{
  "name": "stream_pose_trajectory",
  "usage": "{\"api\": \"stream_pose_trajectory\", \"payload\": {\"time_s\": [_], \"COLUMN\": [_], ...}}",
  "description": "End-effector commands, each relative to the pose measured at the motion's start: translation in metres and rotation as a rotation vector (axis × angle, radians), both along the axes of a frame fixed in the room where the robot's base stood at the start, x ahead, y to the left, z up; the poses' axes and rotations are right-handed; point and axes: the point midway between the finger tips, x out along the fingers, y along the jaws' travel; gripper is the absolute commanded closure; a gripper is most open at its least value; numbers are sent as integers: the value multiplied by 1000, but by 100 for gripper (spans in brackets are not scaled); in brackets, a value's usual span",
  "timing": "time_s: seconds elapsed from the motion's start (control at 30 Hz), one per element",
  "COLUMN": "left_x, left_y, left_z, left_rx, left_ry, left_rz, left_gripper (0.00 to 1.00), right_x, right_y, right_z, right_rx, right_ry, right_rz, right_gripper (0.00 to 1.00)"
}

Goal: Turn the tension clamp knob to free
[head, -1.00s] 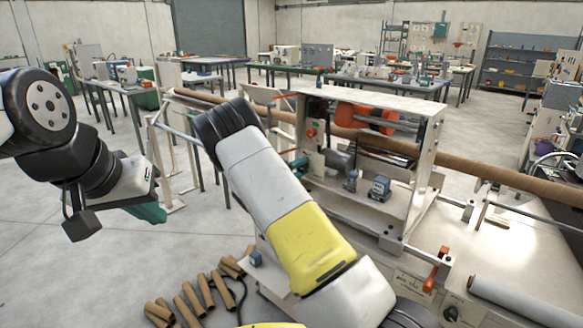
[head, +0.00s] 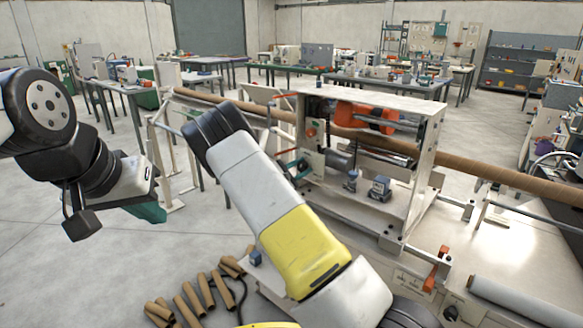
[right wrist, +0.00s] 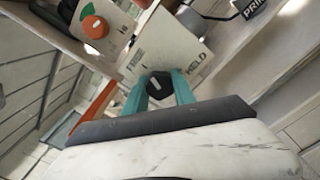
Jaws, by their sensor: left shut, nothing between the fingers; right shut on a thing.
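The tension clamp knob (right wrist: 158,84) is black and round with a pale pointer mark. In the right wrist view it sits between the teal fingers of my right gripper (right wrist: 159,90), which is shut on it. In the head view my right gripper (head: 296,169) is at the left end of the winder (head: 345,205), and the knob cannot be made out. My left gripper (head: 149,212) is shut and empty, away to the left.
An orange-red knob (right wrist: 96,26) is on a neighbouring panel. A long brown tube (head: 480,182) runs through the machine. Cardboard cores (head: 190,297) lie at the lower left. Open floor (head: 60,270) is under my left arm.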

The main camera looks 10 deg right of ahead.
Motion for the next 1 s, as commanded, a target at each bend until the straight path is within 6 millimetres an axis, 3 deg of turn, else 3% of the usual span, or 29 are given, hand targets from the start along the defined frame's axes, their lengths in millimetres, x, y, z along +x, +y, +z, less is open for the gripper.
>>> {"api": "stream_pose_trajectory", "payload": {"time_s": [0.5,1.0], "left_x": [0,0], "left_y": [0,0], "left_z": [0,0], "left_rx": [0,0], "left_ry": [0,0], "left_rz": [0,0], "left_gripper": [100,100], "right_x": [-1,-1], "right_y": [1,1], "right_z": [-2,-3], "right_rx": [-201,-237], "right_ry": [263,310], "right_rz": [4,4], "right_gripper": [100,100]}}
